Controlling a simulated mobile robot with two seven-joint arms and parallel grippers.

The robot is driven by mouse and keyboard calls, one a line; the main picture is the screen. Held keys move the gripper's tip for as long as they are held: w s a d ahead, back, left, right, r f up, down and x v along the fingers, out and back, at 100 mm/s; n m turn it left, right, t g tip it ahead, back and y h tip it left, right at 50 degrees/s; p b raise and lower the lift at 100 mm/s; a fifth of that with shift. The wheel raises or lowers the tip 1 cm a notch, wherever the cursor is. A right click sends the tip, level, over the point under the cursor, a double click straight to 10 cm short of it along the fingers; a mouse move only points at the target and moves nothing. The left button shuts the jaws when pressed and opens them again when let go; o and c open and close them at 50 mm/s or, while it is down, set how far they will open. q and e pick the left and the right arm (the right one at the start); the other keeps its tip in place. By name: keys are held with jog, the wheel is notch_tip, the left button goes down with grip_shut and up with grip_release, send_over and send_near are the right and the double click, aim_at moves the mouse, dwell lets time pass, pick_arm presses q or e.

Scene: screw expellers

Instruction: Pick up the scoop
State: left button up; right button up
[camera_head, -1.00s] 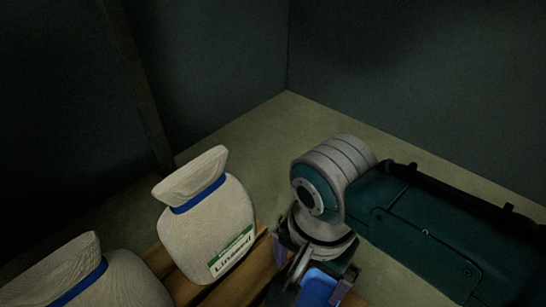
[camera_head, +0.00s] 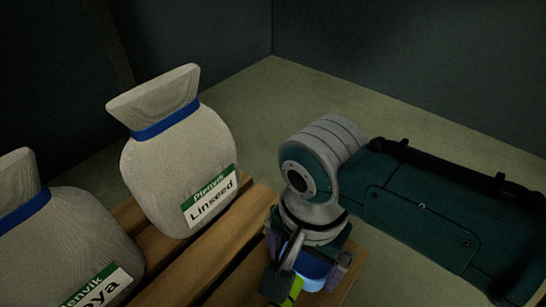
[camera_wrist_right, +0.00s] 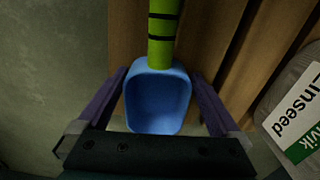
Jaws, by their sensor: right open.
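The scoop has a blue bowl and a green handle with dark bands. In the right wrist view its bowl (camera_wrist_right: 157,100) lies between the two open fingers of my right gripper (camera_wrist_right: 160,105), and its handle (camera_wrist_right: 163,30) runs away over wooden slats. A gap shows between bowl and fingers on both sides. In the head view my right gripper (camera_head: 303,272) points down over the pallet, with the blue bowl (camera_head: 315,272) partly hidden beneath it and a piece of green handle (camera_head: 292,290) showing. My left gripper is out of view.
A linseed sack (camera_head: 175,155) with a blue tie stands on the wooden pallet (camera_head: 225,240), left of my right gripper. A soya sack (camera_head: 65,245) stands further left. Dark walls (camera_head: 420,45) close off the back. Bare floor (camera_head: 260,110) lies behind the pallet.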

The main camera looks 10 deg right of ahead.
jog(key=shift+w+a+r, duration=0.1)
jog(key=shift+w+a, duration=0.05)
jog(key=shift+w, duration=0.1)
jog(key=shift+c, duration=0.6)
jog(key=c, duration=1)
jog(key=shift+r+p, duration=0.15)
jog(key=shift+p, duration=0.15)
